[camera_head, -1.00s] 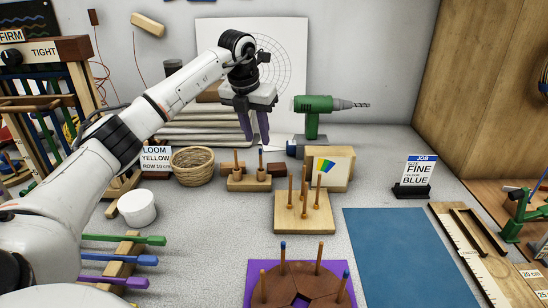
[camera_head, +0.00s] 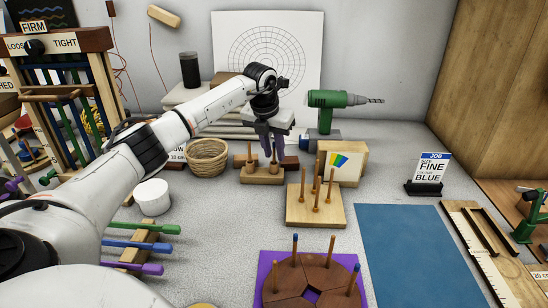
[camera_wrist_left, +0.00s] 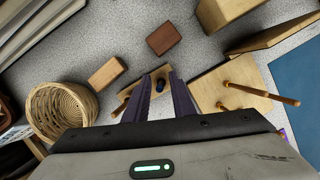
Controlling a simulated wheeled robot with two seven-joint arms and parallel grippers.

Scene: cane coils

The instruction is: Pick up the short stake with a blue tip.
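The short stake with a blue tip (camera_wrist_left: 160,85) stands upright in a small wooden block (camera_head: 255,178). In the left wrist view its tip shows between the two purple fingers of my left gripper (camera_wrist_left: 160,98). The gripper (camera_head: 273,156) is open, pointing down, with a finger on either side of the stake and gaps showing. In the head view the fingers hide the blue tip. A second short stake (camera_head: 249,153) stands in the same block, left of the fingers. My right gripper is not in view.
A wicker basket (camera_head: 208,157) stands left of the block. A wooden base with several taller stakes (camera_head: 300,214) is close in front on the right. A green drill (camera_head: 327,99) is behind. Longer blue-tipped stakes (camera_head: 295,245) stand on the purple mat's wooden pieces. The blue mat (camera_head: 410,250) is bare.

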